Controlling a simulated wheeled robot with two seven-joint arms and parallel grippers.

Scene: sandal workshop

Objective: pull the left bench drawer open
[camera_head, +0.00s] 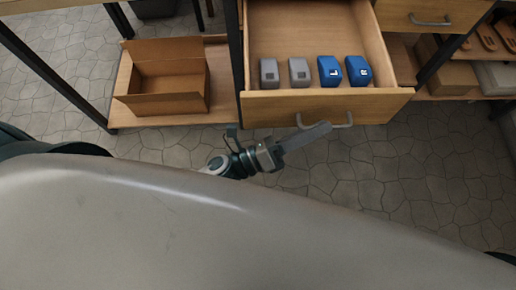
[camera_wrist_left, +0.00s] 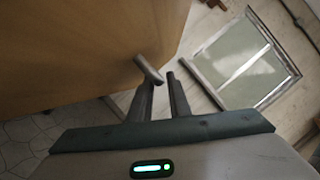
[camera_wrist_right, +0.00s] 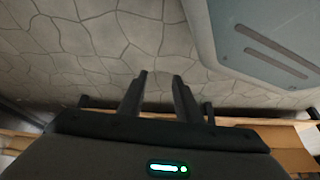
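The left bench drawer (camera_head: 275,109) is pulled well out, its inside in view. It holds two grey blocks (camera_head: 299,72) and two blue blocks (camera_head: 329,70) marked L and R. Its metal bar handle (camera_head: 343,126) is on the wooden front and shows in the left wrist view (camera_wrist_left: 147,68). My left gripper (camera_head: 328,127) is at the handle, its fingertips overlapping the bar in the head view. In the left wrist view its fingers (camera_wrist_left: 160,80) stand apart with the bar at their tips; contact is unclear. My right gripper (camera_wrist_right: 160,76) is open and empty over the floor.
An open cardboard box (camera_head: 165,86) stands on the low shelf left of the drawer. A second drawer (camera_head: 395,14) with its own handle is at the upper right, its front farther back. Shelves with sandals (camera_head: 487,38) are at the right. Stone floor (camera_head: 400,170) lies clear before the drawer.

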